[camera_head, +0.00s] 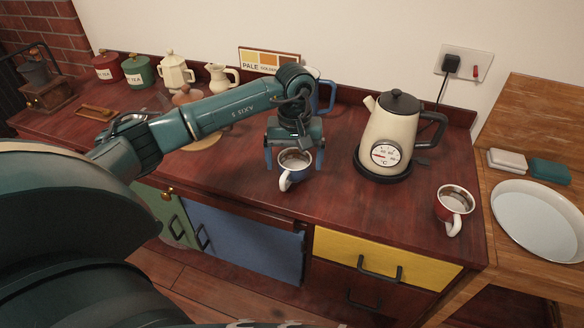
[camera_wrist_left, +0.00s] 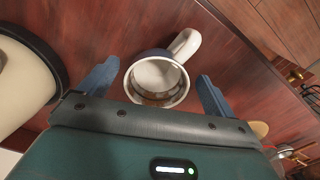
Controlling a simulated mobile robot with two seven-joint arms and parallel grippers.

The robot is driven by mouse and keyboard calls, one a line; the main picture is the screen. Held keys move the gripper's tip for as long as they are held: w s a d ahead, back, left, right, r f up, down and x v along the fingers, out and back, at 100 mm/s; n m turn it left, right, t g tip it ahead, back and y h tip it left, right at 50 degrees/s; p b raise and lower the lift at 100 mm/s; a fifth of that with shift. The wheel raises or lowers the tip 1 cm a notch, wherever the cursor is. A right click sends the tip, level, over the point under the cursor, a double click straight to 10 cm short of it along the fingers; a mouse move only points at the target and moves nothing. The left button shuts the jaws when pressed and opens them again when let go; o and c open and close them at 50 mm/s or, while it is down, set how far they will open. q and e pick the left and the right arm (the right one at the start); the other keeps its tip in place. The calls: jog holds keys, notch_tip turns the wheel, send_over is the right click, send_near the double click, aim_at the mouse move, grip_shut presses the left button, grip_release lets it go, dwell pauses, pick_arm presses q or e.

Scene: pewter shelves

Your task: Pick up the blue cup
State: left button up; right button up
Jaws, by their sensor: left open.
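The blue cup (camera_head: 299,174) stands upright on the dark red wooden counter, near its front edge, with its white handle toward the front. My left gripper (camera_head: 294,162) is over it, pointing down, with the jaws open. In the left wrist view, the cup (camera_wrist_left: 157,76) lies between the two spread blue fingers of my left gripper (camera_wrist_left: 158,78), with a gap on each side. I look into its white inside; its handle points away from the palm. My right gripper is not in view.
A cream kettle (camera_head: 389,127) stands on the right, with a red cup (camera_head: 453,205) beyond it. A blue-handled vessel (camera_head: 326,94) is partly hidden behind my left gripper. Canisters (camera_head: 138,70) and a cream jug (camera_head: 220,77) line the back left. Counter (camera_head: 345,205) right of the cup is clear.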

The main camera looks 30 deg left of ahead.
pick_arm(q)
jog(key=shift+f, duration=0.7)
jog(key=shift+c, duration=0.4)
jog(key=c, duration=1)
